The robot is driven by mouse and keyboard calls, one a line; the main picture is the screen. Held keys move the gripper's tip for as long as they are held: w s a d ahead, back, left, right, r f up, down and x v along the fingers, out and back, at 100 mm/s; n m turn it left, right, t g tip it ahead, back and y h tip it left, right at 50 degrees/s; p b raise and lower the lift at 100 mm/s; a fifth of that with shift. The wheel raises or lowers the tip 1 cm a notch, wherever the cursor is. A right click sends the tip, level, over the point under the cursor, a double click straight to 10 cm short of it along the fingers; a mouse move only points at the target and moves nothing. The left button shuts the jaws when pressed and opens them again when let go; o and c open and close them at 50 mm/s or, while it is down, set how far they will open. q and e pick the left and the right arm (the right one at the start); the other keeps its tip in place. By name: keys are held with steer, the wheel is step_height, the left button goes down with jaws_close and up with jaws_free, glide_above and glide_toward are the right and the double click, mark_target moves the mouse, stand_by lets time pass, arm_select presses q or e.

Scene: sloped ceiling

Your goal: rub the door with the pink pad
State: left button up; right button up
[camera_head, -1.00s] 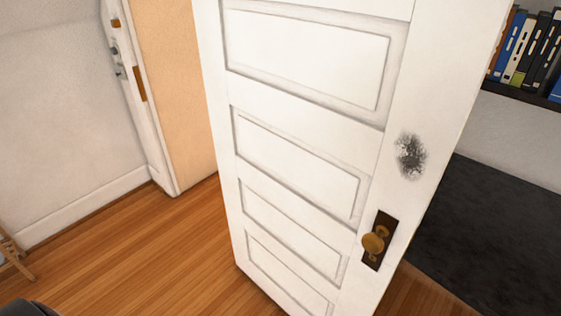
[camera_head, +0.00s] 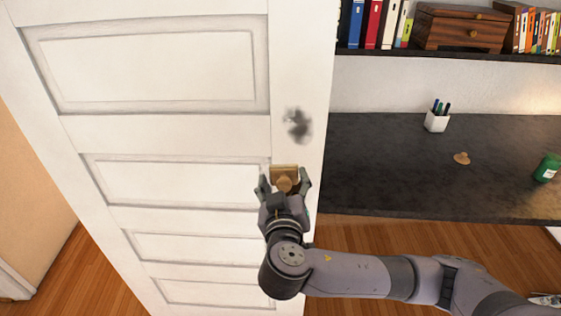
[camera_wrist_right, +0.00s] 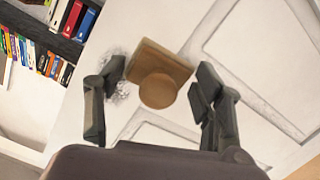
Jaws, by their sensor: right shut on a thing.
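The white panelled door (camera_head: 175,145) fills the left and middle of the head view. A dark grey smudge (camera_head: 298,125) marks its right stile. My right gripper (camera_head: 286,184) is shut on a pad (camera_head: 284,170), a tan-brown block with a round knob; no pink shows. The pad is just below the smudge in the head view; I cannot tell if it touches the door. In the right wrist view the pad (camera_wrist_right: 162,62) is between the fingers, and the smudge (camera_wrist_right: 120,90) shows partly behind the left finger. The door's own knob is hidden. My left gripper is not in view.
A dark desk (camera_head: 390,165) lies right of the door. On it are a white pen cup (camera_head: 437,122), a small brown object (camera_head: 461,158) and a green jar (camera_head: 547,168). A shelf (camera_head: 440,52) above holds books and a wooden drawer box (camera_head: 462,28).

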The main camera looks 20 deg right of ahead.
steer(key=shift+t+h, duration=0.4)
steer(key=shift+t, duration=0.3)
steer(key=r, duration=0.2)
steer(key=a+r, duration=0.1)
steer(key=r, duration=0.2)
steer(key=shift+a+r, duration=0.1)
steer(key=shift+w+r, duration=0.1)
steer(key=shift+w, duration=0.05)
steer(key=shift+c, duration=1.4)
steer(key=shift+w+d, duration=0.25)
steer(key=c, duration=0.3)
steer(key=x, duration=0.3)
steer(key=shift+w+d, duration=0.1)
steer(key=shift+w, duration=0.2)
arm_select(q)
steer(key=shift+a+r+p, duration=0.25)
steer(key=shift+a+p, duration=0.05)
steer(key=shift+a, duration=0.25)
arm_select(e)
steer(key=shift+w+d, duration=0.25)
steer(key=shift+w, duration=0.45)
